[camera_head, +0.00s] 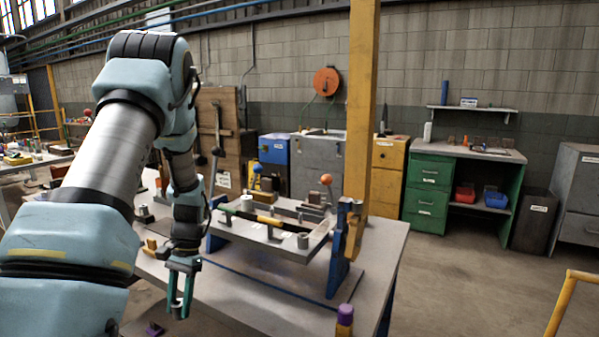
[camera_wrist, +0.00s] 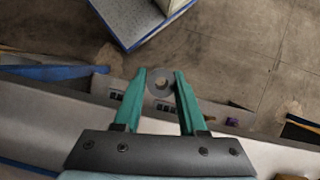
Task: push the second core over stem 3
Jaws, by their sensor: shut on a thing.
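My gripper (camera_head: 180,303) hangs low at the front left of the workbench in the head view, fingers pointing down. In the wrist view its teal fingers (camera_wrist: 161,84) are shut on a grey round core (camera_wrist: 160,93) with a dark hole. The raised metal plate (camera_head: 262,238) is behind and right of my gripper. A grey cylinder (camera_head: 303,240) stands near its right end and a pale cylinder (camera_head: 247,203) near its back left. I cannot tell which fitting is stem 3, nor whether either cylinder is a core.
A blue bracket (camera_head: 340,262) stands at the plate's right end, close to a tall yellow post (camera_head: 361,110). A purple-topped peg (camera_head: 345,314) is at the bench front. A lever with an orange ball (camera_head: 326,179) rises behind the plate. My arm covers the left side.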

